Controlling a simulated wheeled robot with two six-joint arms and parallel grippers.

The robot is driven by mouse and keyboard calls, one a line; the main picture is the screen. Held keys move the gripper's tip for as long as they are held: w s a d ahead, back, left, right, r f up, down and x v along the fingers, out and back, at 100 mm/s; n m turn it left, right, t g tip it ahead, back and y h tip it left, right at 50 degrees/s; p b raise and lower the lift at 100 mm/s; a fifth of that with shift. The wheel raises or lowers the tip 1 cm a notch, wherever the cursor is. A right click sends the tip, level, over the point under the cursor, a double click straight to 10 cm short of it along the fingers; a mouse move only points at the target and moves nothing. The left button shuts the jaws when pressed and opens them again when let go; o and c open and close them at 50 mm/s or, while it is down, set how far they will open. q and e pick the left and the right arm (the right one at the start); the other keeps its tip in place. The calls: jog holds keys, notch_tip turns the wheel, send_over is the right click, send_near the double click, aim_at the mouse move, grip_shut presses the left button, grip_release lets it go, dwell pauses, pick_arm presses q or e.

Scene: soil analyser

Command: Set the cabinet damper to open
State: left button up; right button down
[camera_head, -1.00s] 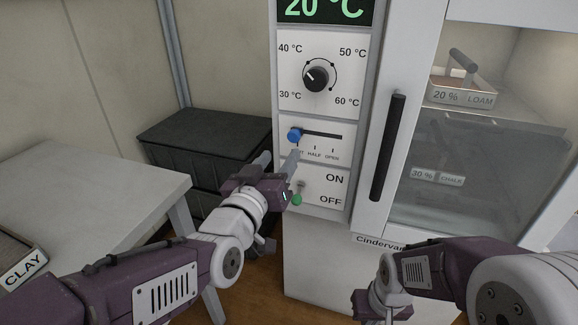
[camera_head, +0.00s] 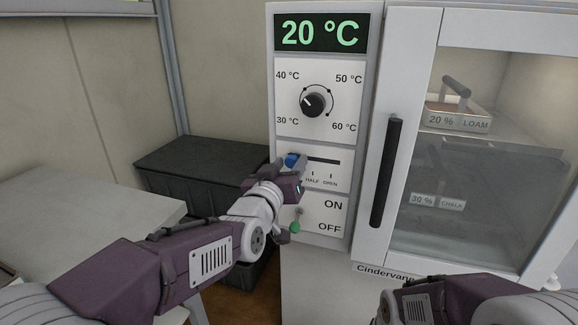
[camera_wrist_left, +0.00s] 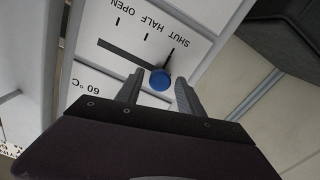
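The cabinet damper is a slider on the control panel with a blue knob (camera_head: 292,160) at the left end of a dark slot (camera_head: 324,162). HALF and OPEN are legible below the slot. In the left wrist view the blue knob (camera_wrist_left: 160,79) sits by the SHUT mark, with the slot (camera_wrist_left: 118,53) running towards OPEN. My left gripper (camera_head: 290,164) is at the knob. In the left wrist view its two fingers (camera_wrist_left: 159,92) stand open on either side of the knob, with gaps showing. My right gripper is out of view; only its arm shows at lower right.
A temperature dial (camera_head: 314,101) sits above the slider and an ON/OFF switch (camera_head: 296,225) below it. The cabinet's black door handle (camera_head: 386,172) stands to the right. A dark crate (camera_head: 205,160) and a grey table (camera_head: 85,210) are at the left.

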pick_arm(q)
grip_shut()
dwell(1.2)
